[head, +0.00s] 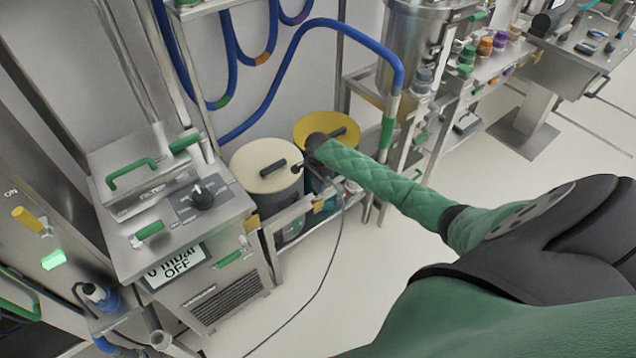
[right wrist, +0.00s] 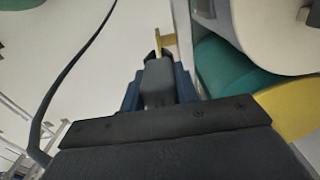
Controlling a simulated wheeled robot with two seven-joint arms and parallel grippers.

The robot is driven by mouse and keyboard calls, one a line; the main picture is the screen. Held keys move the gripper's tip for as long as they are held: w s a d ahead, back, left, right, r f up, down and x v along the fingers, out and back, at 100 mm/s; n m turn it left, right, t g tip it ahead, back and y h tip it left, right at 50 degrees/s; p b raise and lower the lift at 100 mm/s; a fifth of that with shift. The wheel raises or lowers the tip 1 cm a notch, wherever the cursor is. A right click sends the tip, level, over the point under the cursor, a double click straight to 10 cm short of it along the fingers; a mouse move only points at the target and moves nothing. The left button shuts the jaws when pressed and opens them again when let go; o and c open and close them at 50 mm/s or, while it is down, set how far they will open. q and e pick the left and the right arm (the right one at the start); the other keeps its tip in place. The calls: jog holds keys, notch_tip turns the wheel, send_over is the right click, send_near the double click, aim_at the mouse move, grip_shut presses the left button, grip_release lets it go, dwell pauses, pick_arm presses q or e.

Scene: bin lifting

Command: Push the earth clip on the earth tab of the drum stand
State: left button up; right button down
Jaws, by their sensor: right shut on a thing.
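My right gripper (head: 298,168) reaches down over the front of the drum stand (head: 292,212). In the right wrist view the gripper (right wrist: 160,90) is shut on a grey earth clip (right wrist: 158,84), between its blue fingers. The clip's dark jaws point away from the gripper. The brass-yellow earth tab (right wrist: 169,40) is right at the jaw tips; I cannot tell whether the jaws are around it or only beside it. In the head view, the clip is too small and covered to make out. My left gripper is not in view.
A drum with a cream lid (head: 262,163) and one with a yellow lid (head: 318,122) stand in the frame. A thin dark cable (head: 328,265) runs down to the floor. A filter unit (head: 190,215) stands left. Open floor (head: 400,290) lies in front.

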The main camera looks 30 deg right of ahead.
aim_at(318, 201)
jog(key=shift+r, duration=0.1)
jog(key=shift+f, duration=0.2)
jog(key=shift+f, duration=1.4)
jog(key=shift+f, duration=0.15)
jog(key=shift+f, duration=0.95)
jog(key=shift+f, duration=1.05)
dwell(0.8)
